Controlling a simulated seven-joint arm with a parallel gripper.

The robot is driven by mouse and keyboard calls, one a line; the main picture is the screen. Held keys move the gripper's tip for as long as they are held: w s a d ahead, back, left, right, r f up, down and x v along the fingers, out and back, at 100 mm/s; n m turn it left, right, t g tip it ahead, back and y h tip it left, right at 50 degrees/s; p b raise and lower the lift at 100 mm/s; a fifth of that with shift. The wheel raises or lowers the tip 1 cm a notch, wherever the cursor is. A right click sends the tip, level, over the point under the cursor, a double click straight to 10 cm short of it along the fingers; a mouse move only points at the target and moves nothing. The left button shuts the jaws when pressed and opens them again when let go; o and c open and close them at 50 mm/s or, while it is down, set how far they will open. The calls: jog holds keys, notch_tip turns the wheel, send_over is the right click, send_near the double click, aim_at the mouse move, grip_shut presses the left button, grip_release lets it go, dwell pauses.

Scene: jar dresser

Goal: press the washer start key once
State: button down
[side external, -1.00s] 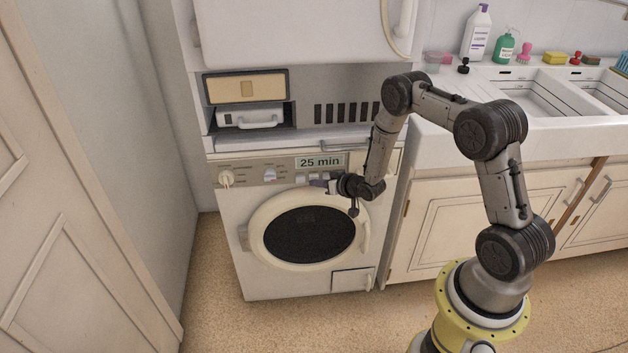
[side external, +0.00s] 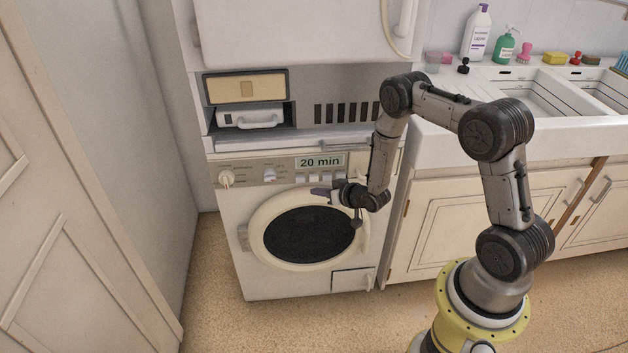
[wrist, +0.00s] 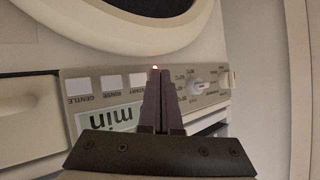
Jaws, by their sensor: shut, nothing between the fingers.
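The white washer (side external: 232,262) stands under a cabinet in the side view, with its round door shut. Its display (side external: 320,162) reads "20 min". In the wrist view the panel is upside down, and the start key (wrist: 137,80) is a pale square just left of my fingers, with its label partly beside them. The rinse key (wrist: 110,83) and gentle key (wrist: 77,86) sit further left. My gripper (wrist: 158,72) is shut and empty; it also shows in the side view (side external: 318,191), just below the key row. A small red light (wrist: 155,67) shows at the fingertips.
The sink counter (side external: 452,100) is right; the floor left of the washer is clear.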

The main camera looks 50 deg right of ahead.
jog(key=shift+s+a, duration=0.9)
